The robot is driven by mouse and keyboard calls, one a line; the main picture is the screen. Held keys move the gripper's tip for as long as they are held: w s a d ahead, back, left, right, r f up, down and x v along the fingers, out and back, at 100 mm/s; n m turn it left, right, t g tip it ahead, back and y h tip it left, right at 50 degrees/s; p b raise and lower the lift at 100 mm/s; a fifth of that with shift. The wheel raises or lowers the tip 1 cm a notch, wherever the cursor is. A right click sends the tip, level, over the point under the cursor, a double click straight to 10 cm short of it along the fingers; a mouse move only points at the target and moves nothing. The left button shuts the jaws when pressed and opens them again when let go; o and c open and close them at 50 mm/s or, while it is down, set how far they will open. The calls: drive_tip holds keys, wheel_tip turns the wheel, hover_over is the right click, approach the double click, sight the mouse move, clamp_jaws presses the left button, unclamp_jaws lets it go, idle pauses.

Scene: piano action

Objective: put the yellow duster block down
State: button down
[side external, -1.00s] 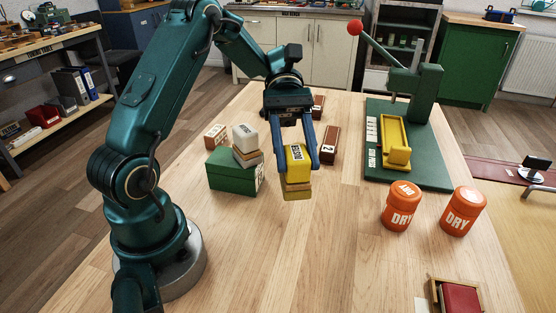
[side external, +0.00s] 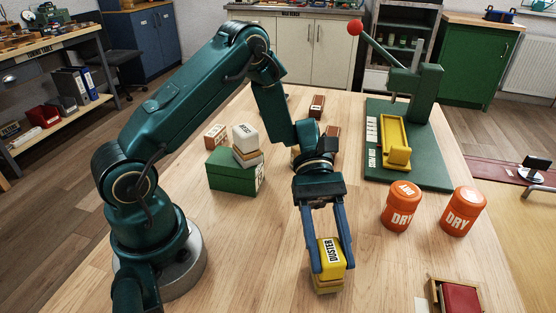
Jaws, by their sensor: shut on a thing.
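The yellow duster block (side external: 331,254) has a yellow body with black "DUSTER" lettering and a paler, tan-yellow lower part. My gripper (side external: 329,257) is shut on it, with one blue finger on each side. The block is over the front middle of the wooden table (side external: 240,265). I cannot tell whether its underside touches the table or hangs just above it.
Two orange "DRY" tins (side external: 401,206) (side external: 463,211) stand to the right. A green box (side external: 234,172) bears white and tan blocks (side external: 246,143). A green press (side external: 405,140) with a yellow cradle stands behind. A red-topped box (side external: 456,297) is front right. Table left of the block is clear.

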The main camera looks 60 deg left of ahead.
drive_tip(key=shift+f, duration=0.3)
drive_tip(key=shift+f, duration=0.1)
drive_tip(key=shift+c, duration=1.8)
unclamp_jaws()
drive_tip(key=v, duration=1.2)
drive_tip(key=s+a+r+m+t+y, duration=0.1)
drive_tip(key=s+r+m+t+y, duration=0.6)
drive_tip(key=s+m+t+y, duration=0.3)
drive_tip(key=s+m+y, duration=0.1)
drive_tip(key=m+y, duration=0.1)
drive_tip(key=m, duration=0.1)
drive_tip(key=shift+a+m+t, duration=0.2)
drive_tip(key=shift+m+t, duration=0.1)
